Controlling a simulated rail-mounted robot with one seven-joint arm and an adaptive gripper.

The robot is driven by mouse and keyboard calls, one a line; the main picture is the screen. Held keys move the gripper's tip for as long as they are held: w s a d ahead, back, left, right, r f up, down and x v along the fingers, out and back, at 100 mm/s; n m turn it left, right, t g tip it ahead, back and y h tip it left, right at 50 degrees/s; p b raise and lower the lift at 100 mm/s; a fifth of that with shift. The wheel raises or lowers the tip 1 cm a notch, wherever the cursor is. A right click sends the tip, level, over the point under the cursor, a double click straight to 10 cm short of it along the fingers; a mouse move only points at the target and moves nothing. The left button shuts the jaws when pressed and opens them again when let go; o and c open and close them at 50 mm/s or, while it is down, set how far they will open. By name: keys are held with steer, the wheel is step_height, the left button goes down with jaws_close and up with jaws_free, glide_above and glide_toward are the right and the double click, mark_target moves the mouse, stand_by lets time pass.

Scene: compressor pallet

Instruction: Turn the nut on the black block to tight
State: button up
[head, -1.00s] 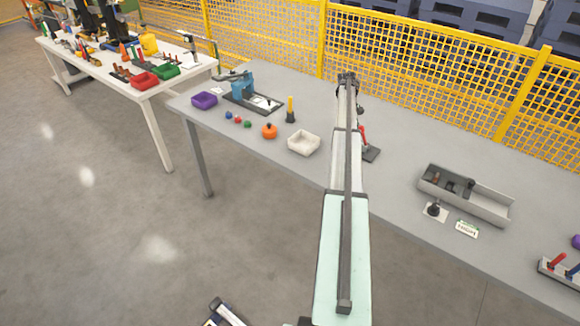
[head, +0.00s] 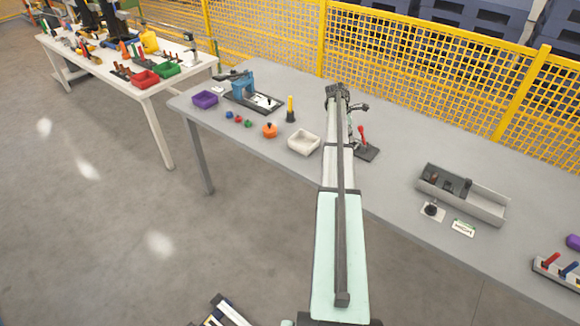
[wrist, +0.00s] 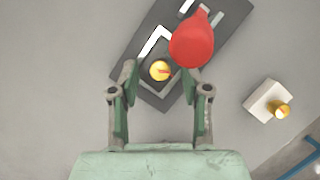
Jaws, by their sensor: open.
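A black block (wrist: 151,83) sits on a dark base plate (wrist: 232,12) in the wrist view, beside a white L-shaped mark. A round yellow nut (wrist: 160,71) with a small red mark is on top of the block. A red handle (wrist: 192,42) rises from the plate close to the right finger. My gripper (wrist: 158,73) is open and empty, with its two fingers either side of the nut as seen from above. I cannot tell their height above it. In the head view the red handle (head: 362,134) and dark plate (head: 368,153) show right of my arm; the nut is not visible there.
A white block (wrist: 264,97) with a yellow top stands right of the plate. In the head view a white tray (head: 317,147) is left of my arm. A grey bin (head: 488,207) stands to the right. A yellow mesh fence (head: 420,60) runs behind the table.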

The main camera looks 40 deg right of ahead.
steer(key=n, duration=0.1)
steer(key=n+t, duration=0.1)
steer(key=n, duration=0.1)
steer(key=n+p, duration=0.1)
steer(key=shift+s+a+n+t+h, duration=0.15)
steer(key=shift+s+n+t+h, duration=0.1)
steer(key=shift+n+t+h, duration=0.05)
steer(key=shift+r+n, duration=0.2)
steer(key=shift+n, duration=0.1)
steer(key=b+v, duration=0.5)
steer(key=v, duration=1.2)
steer(key=a+f+m, duration=0.2)
steer(key=a+f, duration=0.4)
steer(key=a, duration=0.2)
steer(key=w+a+f+m+y+b, duration=0.1)
steer(key=a+f+m, duration=0.1)
steer(key=a+f, duration=0.5)
steer(key=a+f+m+b, duration=0.1)
steer(key=a+f, duration=0.5)
steer(key=a, duration=0.3)
steer(key=shift+w+a+f+m+t+y, duration=0.2)
steer(key=shift+w+a+m+t+y, duration=0.1)
steer(key=shift+w+m+t+y, duration=0.1)
